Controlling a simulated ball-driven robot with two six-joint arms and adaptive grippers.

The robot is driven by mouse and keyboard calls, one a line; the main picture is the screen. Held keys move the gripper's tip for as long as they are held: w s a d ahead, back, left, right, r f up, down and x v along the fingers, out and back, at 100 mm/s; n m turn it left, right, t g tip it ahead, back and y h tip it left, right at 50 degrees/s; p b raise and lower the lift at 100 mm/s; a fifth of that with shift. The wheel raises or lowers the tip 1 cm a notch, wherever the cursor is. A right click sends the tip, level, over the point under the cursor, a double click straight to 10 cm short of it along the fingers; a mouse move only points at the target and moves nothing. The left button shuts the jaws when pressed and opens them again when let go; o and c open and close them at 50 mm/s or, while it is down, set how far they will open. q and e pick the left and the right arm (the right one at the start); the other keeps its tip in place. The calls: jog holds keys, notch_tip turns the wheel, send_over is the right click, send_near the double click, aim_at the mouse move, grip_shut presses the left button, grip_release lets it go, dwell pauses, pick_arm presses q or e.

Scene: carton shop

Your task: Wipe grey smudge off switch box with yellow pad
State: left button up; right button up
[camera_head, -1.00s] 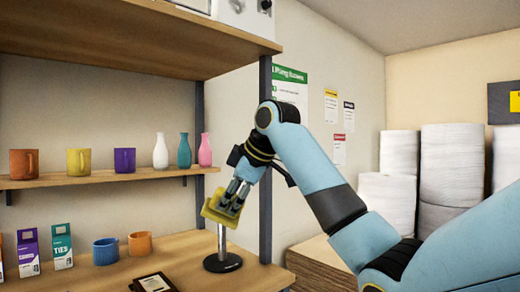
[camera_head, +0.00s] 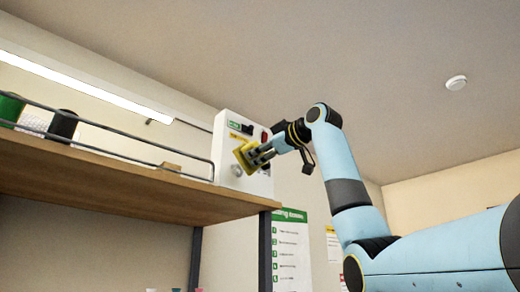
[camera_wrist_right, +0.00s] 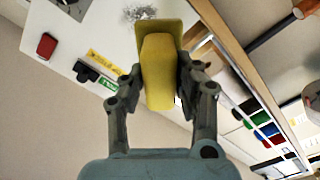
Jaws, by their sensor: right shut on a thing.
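The white switch box (camera_head: 228,130) stands at the right end of the top shelf. In the right wrist view the box (camera_wrist_right: 105,35) fills the upper middle. The grey smudge (camera_wrist_right: 139,13) shows on its face there, just above the pad; a grey patch (camera_head: 237,171) also shows below the pad in the head view. My right gripper (camera_head: 262,155) is shut on the yellow pad (camera_head: 244,157), which is in front of the box face. I cannot tell whether the pad touches it. The pad (camera_wrist_right: 158,70) sits between both fingers (camera_wrist_right: 157,85) in the wrist view. My left gripper is not in view.
The box face has a red button (camera_wrist_right: 47,45), a black switch (camera_wrist_right: 86,72) and yellow labels. A wire rail (camera_head: 130,134) runs along the wooden shelf (camera_head: 120,185). A green container (camera_head: 10,108) and a dark one (camera_head: 63,125) stand at left.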

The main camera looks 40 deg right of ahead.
aim_at(249, 166)
jog(key=shift+r, duration=0.35)
jog(key=shift+w, duration=0.3)
jog(key=w+p, duration=0.2)
jog(key=w, duration=0.1)
jog(key=shift+w+a, duration=0.15)
jog(key=shift+w, duration=0.2)
jog(key=shift+w+f+p, duration=0.1)
jog(key=shift+w+p, duration=0.4)
jog(key=shift+w, duration=0.3)
jog(key=shift+w+a+p, duration=0.15)
jog(key=shift+w+p, duration=0.75)
